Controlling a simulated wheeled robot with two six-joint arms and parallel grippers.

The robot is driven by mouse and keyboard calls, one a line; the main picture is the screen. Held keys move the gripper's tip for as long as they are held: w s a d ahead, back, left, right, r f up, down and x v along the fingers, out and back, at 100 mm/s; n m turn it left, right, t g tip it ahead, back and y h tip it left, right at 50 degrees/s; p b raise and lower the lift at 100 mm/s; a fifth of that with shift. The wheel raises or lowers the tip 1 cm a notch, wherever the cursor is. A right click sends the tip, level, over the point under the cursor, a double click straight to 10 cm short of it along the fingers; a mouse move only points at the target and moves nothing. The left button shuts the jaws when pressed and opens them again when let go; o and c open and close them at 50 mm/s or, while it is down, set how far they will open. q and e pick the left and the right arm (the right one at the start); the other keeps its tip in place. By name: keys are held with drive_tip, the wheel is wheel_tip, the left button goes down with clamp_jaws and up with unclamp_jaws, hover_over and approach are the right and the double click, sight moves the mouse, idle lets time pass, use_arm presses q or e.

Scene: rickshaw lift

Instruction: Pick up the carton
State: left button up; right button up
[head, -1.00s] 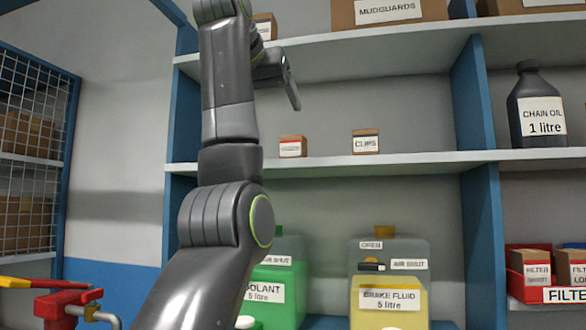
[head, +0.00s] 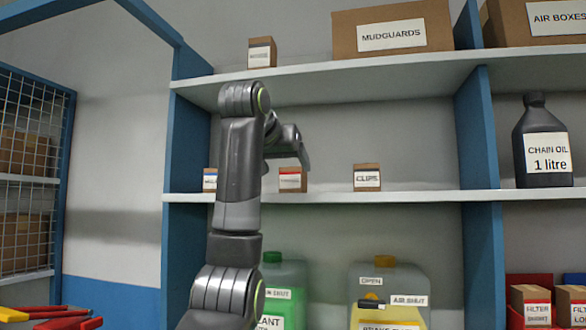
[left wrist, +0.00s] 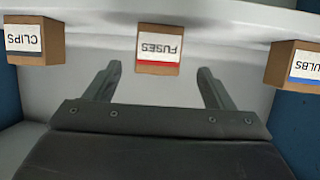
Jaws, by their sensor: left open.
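Several small brown cartons stand apart on the middle shelf. The FUSES carton (head: 292,180), with a red-edged label, is in the middle; it also shows in the left wrist view (left wrist: 158,48). The CLIPS carton (head: 367,177) stands to its right, and the BULBS carton (head: 210,180), partly cut by my arm, to its left. In the left wrist view they appear upside down, CLIPS (left wrist: 36,40) left and BULBS (left wrist: 294,64) right. My left gripper (left wrist: 158,72) is open and empty, its fingers pointing toward the FUSES carton, which appears between the fingertips. My right gripper is out of view.
The upper shelf (head: 300,80) holds a small carton and a MUDGUARDS box (head: 392,28). Blue uprights (head: 476,130) bound the bay. A dark CHAIN OIL bottle (head: 541,142) stands to the right. Green and yellow fluid canisters (head: 388,296) stand below. Shelf space between the cartons is clear.

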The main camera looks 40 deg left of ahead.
sight(289, 174)
use_arm(q)
drive_tip(key=p, duration=0.2)
drive_tip(key=shift+w+a+p, duration=0.15)
drive_tip(key=shift+w+p, duration=0.2)
drive_tip(key=shift+w+f, duration=0.25)
drive_tip(key=shift+f, duration=0.1)
drive_tip(key=shift+x, duration=0.85)
drive_tip(key=p+x, duration=0.1)
drive_tip(key=x, duration=0.2)
drive_tip(key=p+x, duration=0.1)
drive_tip(key=shift+w+a+r+p, duration=0.1)
drive_tip(key=shift+w+a+p, duration=0.1)
drive_tip(key=shift+w+p, duration=0.2)
drive_tip(key=shift+w+a+f, duration=0.15)
drive_tip(key=shift+w+f, duration=0.1)
drive_tip(key=shift+w, duration=0.1)
drive_tip(key=shift+s, duration=0.1)
drive_tip(key=shift+c, duration=0.3)
drive_tip(key=shift+c, duration=1.2)
drive_tip(key=c, duration=0.8)
